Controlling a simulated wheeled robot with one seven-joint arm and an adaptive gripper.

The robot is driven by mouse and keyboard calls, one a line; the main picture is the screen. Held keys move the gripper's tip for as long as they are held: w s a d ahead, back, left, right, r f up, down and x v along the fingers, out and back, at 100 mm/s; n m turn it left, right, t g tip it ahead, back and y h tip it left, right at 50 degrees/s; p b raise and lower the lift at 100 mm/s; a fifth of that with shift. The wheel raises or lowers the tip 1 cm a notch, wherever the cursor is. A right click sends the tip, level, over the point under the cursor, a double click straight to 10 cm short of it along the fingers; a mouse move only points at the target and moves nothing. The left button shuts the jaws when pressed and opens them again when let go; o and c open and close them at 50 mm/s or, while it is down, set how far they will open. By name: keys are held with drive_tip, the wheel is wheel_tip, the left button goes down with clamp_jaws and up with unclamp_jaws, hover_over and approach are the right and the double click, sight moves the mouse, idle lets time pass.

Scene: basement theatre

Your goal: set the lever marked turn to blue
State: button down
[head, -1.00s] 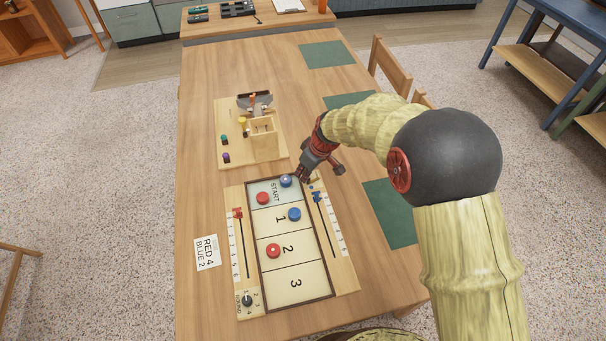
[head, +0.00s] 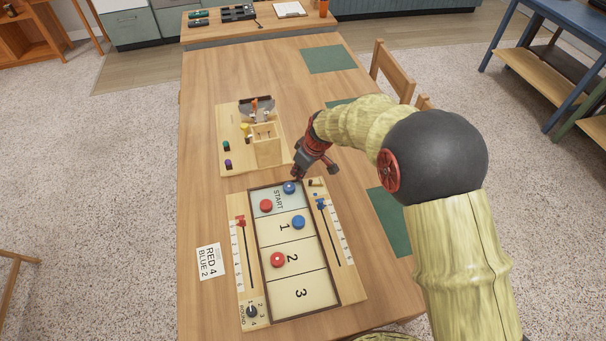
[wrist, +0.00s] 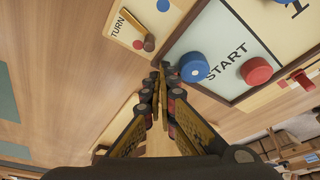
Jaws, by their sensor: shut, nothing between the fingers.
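The lever marked turn (wrist: 149,42) is a short brownish handle on a pale plate beside the START end of the board, in the wrist view. A red dot (wrist: 138,44) lies close beside the handle, and a blue dot (wrist: 163,5) lies farther along the plate. In the head view the lever (head: 316,183) is small, just right of my gripper. My gripper (wrist: 160,78) is shut and empty, its fingertips near the board's START corner and apart from the lever. It also shows in the head view (head: 297,176).
The game board (head: 299,293) carries red and blue pucks; a blue puck (wrist: 193,67) sits close to my fingertips. A blue slider (head: 320,204) is on the right rail, a red slider (head: 240,221) on the left. A wooden contraption (head: 267,152) stands behind. A score card (head: 209,261) lies left.

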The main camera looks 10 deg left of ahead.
drive_tip(key=p+v, duration=0.2)
drive_tip(key=v, duration=0.8)
drive_tip(key=shift+p, duration=0.35)
drive_tip(key=shift+d, duration=0.1)
drive_tip(key=shift+w+d+f+m+t+h+p, duration=0.1)
drive_tip(key=shift+w+d+m+t+h+p, duration=0.35)
drive_tip(key=shift+m, duration=1.5)
drive_tip(key=shift+w+r+m+t+h+p, duration=0.15)
drive_tip(key=shift+w+m+h+p, duration=0.55)
drive_tip(key=shift+m, duration=1.3)
drive_tip(key=shift+w+d+f+m+t+h+p, duration=0.15)
drive_tip(key=shift+w+d+m+t+h+p, duration=0.45)
drive_tip(key=shift+m, duration=1.35)
drive_tip(key=shift+w+a+g+b, duration=0.2)
drive_tip(key=shift+a+g+b, duration=0.1)
drive_tip(key=shift+a+b, duration=0.05)
